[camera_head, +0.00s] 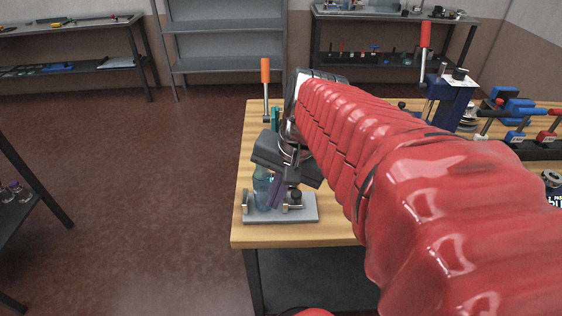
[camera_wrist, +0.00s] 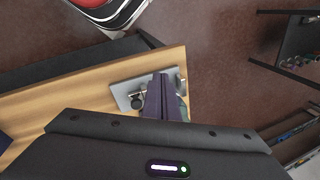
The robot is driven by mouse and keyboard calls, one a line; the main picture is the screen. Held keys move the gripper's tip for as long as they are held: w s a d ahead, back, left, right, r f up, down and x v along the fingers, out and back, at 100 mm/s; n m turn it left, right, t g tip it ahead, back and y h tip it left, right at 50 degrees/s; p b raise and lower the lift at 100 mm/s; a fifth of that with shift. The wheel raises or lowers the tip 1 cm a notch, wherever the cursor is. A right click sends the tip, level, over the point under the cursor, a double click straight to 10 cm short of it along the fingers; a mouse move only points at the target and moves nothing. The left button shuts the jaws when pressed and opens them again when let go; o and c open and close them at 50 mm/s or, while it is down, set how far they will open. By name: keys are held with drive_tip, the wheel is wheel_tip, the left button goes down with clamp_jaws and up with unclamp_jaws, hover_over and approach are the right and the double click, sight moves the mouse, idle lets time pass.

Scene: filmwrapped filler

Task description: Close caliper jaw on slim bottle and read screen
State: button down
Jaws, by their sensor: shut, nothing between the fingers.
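A slim, translucent blue bottle (camera_head: 262,190) stands on a grey plate (camera_head: 308,215) at the table's near left corner. The plate carries a metal block (camera_head: 246,203) left of the bottle and a dark-knobbed metal part (camera_head: 295,199) right of it, apparently the caliper jaws. My gripper (camera_head: 274,202) is shut and empty, its purple fingers pointing down between the bottle and the knobbed part. Whether they touch either is unclear. In the wrist view the fingers (camera_wrist: 163,80) cover much of the bottle, beside the knob (camera_wrist: 138,101). No caliper screen is clearly readable.
A blue press-like tool (camera_head: 447,100) and several clamps (camera_head: 515,105) occupy the table's right side. The wooden table's left edge (camera_head: 240,190) is close to the plate. Shelves (camera_head: 222,50) stand at the back.

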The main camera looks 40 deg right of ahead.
drive_tip(key=s+d+m+t+y, duration=0.1)
drive_tip(key=s+d+m+y, duration=0.1)
drive_tip(key=d+m, duration=0.6)
drive_tip(key=s+d+f+m+t+y, duration=0.1)
drive_tip(key=s+d+m+t+y, duration=0.1)
drive_tip(key=d+m, duration=0.5)
drive_tip(key=d, duration=0.6)
drive_tip(key=shift+s+m+y, duration=0.3)
drive_tip(key=shift+s+m, duration=0.1)
drive_tip(key=x, duration=0.9)
drive_tip(key=shift+w+a+f, duration=0.2)
drive_tip(key=shift+f, duration=0.1)
drive_tip(key=shift+w+a+f, duration=0.25)
drive_tip(key=shift+w+a, duration=0.8)
drive_tip(key=shift+w+a+f, duration=0.1)
drive_tip(key=shift+w+a, duration=0.25)
drive_tip(key=shift+a, duration=0.05)
